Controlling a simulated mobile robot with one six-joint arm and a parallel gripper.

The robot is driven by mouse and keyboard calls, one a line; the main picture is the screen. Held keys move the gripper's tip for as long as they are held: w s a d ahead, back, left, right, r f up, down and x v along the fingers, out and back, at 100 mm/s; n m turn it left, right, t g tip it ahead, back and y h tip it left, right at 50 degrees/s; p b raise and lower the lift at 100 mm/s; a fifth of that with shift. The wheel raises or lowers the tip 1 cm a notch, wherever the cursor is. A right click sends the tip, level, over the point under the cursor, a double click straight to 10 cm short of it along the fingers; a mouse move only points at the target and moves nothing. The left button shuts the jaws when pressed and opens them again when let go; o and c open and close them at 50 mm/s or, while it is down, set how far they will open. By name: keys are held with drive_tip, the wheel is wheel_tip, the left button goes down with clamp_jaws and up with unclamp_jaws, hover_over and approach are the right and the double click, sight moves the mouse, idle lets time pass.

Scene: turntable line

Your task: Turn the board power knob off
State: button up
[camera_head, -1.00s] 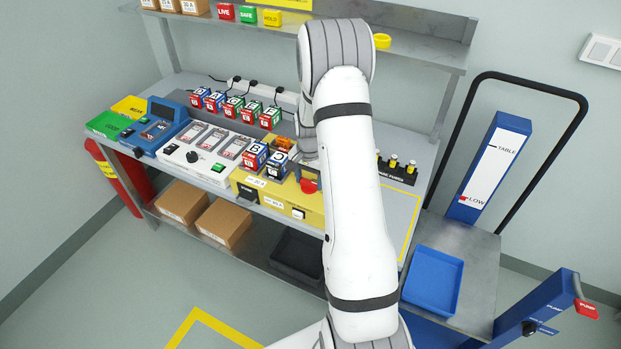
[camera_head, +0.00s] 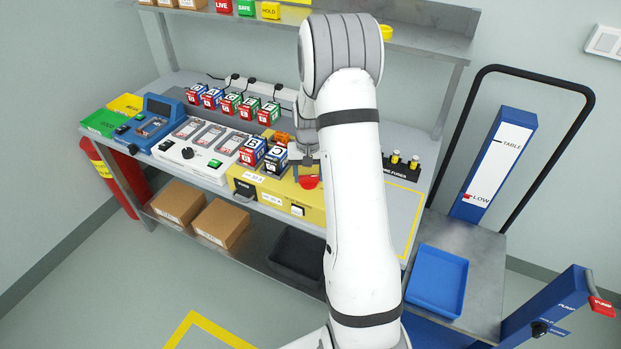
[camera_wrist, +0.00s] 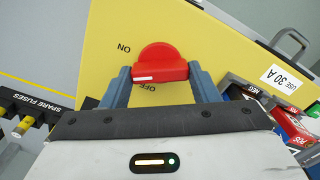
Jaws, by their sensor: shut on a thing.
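The red power knob (camera_wrist: 158,56) sits on the yellow board (camera_wrist: 215,50). Its raised bar lies across the wrist view, with a white stripe at the left end. ON is printed to the upper left of the knob, OFF just below it, partly covered by the bar. My gripper (camera_wrist: 160,72) is shut on the knob's bar, one grey finger at each end. In the head view the knob (camera_head: 308,183) shows at the board's right part, below my gripper (camera_head: 305,163), which my arm partly hides.
Blue, red and white labelled blocks (camera_head: 252,151) stand close left of my gripper on the board. A black spare-fuse holder (camera_head: 402,168) is to the right. A shelf (camera_head: 420,42) runs above the bench. A blue tray (camera_head: 437,281) lies on the cart at right.

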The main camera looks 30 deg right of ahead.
sight(309, 176)
drive_tip(key=n+b, duration=0.3)
drive_tip(key=n, duration=0.3)
drive_tip(key=shift+f, duration=0.1)
drive_tip(key=n+b, duration=0.2)
drive_tip(key=n, duration=0.3)
drive_tip(key=shift+n, duration=0.4)
drive_tip(key=o, duration=1)
drive_tip(key=shift+r, duration=0.2)
wheel_tip(309, 176, up, 8)
drive_tip(key=shift+f+b, duration=0.15)
drive_tip(key=shift+b, duration=0.35)
